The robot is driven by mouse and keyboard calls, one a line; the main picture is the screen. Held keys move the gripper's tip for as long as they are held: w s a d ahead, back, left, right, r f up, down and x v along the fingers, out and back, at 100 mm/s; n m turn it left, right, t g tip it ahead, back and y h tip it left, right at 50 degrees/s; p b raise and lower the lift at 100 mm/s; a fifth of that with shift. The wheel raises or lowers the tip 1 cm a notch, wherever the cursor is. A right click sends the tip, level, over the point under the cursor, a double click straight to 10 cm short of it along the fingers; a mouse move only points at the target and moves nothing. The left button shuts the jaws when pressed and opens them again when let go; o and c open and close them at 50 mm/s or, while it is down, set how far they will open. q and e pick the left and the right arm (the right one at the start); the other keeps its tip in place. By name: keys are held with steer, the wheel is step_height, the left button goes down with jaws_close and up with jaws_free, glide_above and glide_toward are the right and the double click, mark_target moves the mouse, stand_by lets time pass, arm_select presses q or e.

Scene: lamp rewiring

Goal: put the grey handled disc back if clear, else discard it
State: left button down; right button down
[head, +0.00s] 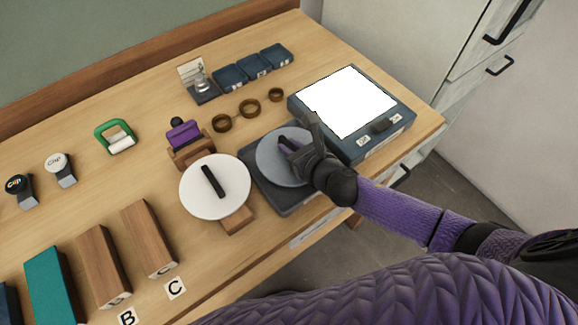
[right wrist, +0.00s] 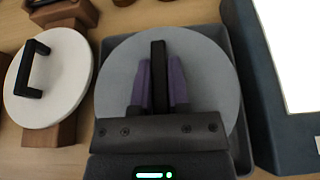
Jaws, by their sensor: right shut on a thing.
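The grey handled disc (head: 272,158) lies on or just over a dark grey square tray (head: 300,201); I cannot tell whether it touches. In the right wrist view the disc (right wrist: 118,75) looks plain, evenly grey, with no mark visible on the part that shows. My right gripper (head: 290,146) is shut on the disc's black upright handle (right wrist: 158,62), with a purple finger on each side. The gripper and wrist hide the disc's near part. My left gripper is not in view.
A white handled disc (head: 228,179) rests on a wooden stand left of the tray. A bright white panel (head: 346,100) in a navy frame stands close right. Brown rings (head: 249,108) and navy boxes (head: 254,66) lie behind. Wooden blocks (head: 150,238) stand front left.

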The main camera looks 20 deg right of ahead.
step_height(320, 180, down, 4)
steer(key=shift+a+f+b, duration=0.1)
steer(key=shift+f+b, duration=0.15)
steer(key=shift+b, duration=1)
steer(key=shift+r, duration=0.25)
steer(key=shift+f, duration=0.1)
steer(key=c, duration=1)
jaws_free()
steer(key=shift+f, duration=0.1)
steer(key=o, duration=0.4)
